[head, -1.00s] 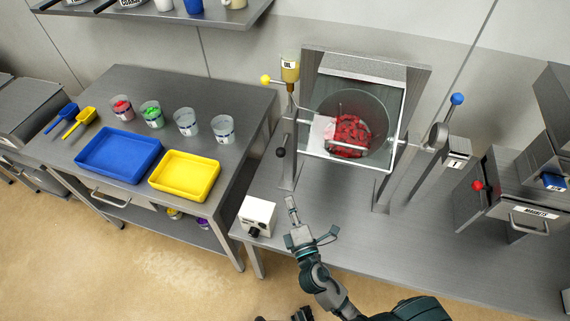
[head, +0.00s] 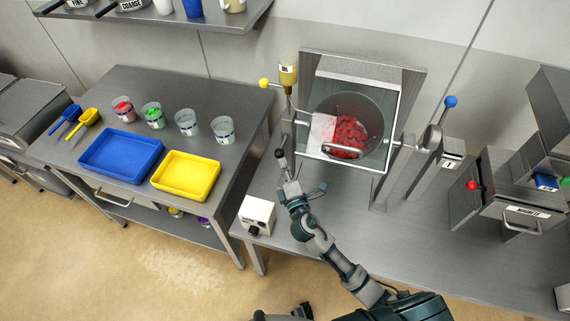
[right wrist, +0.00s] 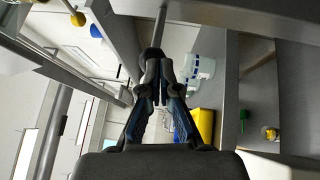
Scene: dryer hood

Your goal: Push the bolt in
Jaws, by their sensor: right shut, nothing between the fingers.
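The bolt shows as a black ball knob (head: 279,153) at the left side post of the dryer hood (head: 365,65). My right gripper (head: 283,166) is shut and empty, with its fingertips right at the knob. In the right wrist view the dark knob (right wrist: 152,53) sits just beyond the closed fingertips (right wrist: 158,72); they look very near or touching, I cannot tell which. The bolt's rod is mostly hidden by the knob and post. The hood's clear front shows red pieces (head: 350,134) inside a round drum. My left gripper is not seen.
A white control box (head: 257,215) stands left of my right forearm. A lever with a blue ball (head: 450,102) and a drawer unit (head: 520,210) are to the right. The left table holds a blue tray (head: 120,151), a yellow tray (head: 187,174) and several cups.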

